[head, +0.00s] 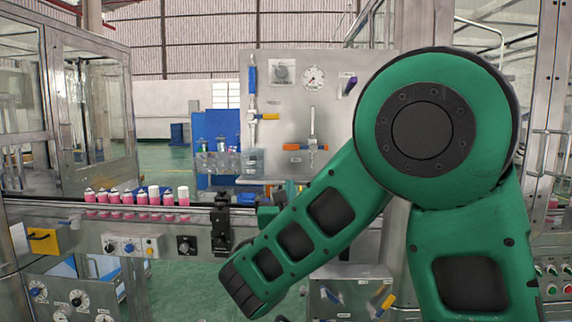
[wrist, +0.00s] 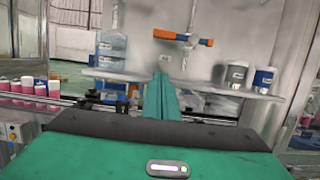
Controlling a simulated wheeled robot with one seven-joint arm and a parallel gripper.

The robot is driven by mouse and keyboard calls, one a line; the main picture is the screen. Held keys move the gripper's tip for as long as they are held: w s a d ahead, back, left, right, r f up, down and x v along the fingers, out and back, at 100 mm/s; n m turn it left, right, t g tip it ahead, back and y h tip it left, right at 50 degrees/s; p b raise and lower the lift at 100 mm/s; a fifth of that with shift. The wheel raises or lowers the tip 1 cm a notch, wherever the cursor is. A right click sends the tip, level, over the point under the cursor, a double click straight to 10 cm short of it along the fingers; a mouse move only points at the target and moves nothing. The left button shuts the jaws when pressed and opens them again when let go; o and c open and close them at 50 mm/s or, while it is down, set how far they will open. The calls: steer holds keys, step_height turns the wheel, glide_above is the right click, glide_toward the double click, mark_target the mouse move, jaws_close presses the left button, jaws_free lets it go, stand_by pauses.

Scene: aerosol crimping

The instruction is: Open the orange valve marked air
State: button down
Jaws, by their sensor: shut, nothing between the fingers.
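The orange valve (head: 305,147) is on the grey upright panel, on a thin vertical pipe. Its orange handle lies level, crosswise to the pipe. It also shows in the wrist view (wrist: 183,38), high and just right of centre, with a small label below it that is too blurred to read. My gripper (wrist: 160,82) is shut and empty. Its green fingers point toward the panel, below the handle and apart from it. In the head view my green arm covers the right part of the panel and most of the gripper.
A round gauge (head: 314,78) sits above the orange valve. A shelf (wrist: 215,87) with two containers (wrist: 236,75) juts below. Pink cans (head: 140,197) line the conveyor at left.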

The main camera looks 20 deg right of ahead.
mark_target(300, 147)
steer(key=w+d+r, duration=0.2)
steer(key=w+r, duration=0.4)
steer(key=w, duration=0.2)
steer(key=shift+w+d+r, duration=0.15)
steer(key=shift+w+d, duration=0.05)
steer(key=shift+w, duration=0.2)
